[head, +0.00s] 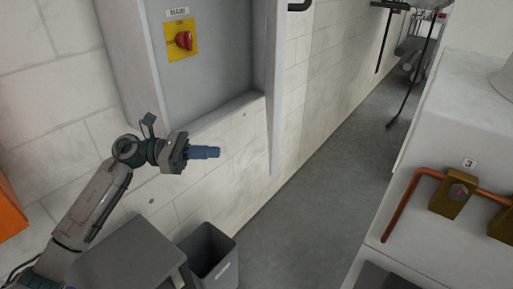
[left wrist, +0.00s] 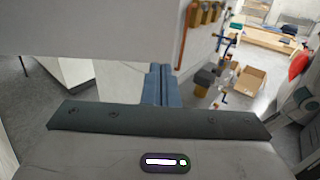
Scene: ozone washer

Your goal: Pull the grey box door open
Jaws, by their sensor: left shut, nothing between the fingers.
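The grey box (head: 258,60) is on the pale block wall, with a red switch (head: 184,40) on a yellow plate inside, under a MAIN label. Its grey door (head: 276,130) stands open at the box's right side, seen nearly edge-on. My left gripper (head: 217,152) is below the box's lower edge and left of the door, apart from the door in the head view. Its blue fingers are shut with nothing between them; they also show in the left wrist view (left wrist: 160,72). A pale panel, perhaps the door, fills the top left there. My right gripper is out of view.
A grey open bin (head: 212,262) stands on the floor below the box. A white counter (head: 440,150) with copper pipe (head: 402,205) and a brass valve (head: 452,195) is on the right. Grey floor (head: 330,180) between wall and counter is clear. An orange object (head: 8,212) is at far left.

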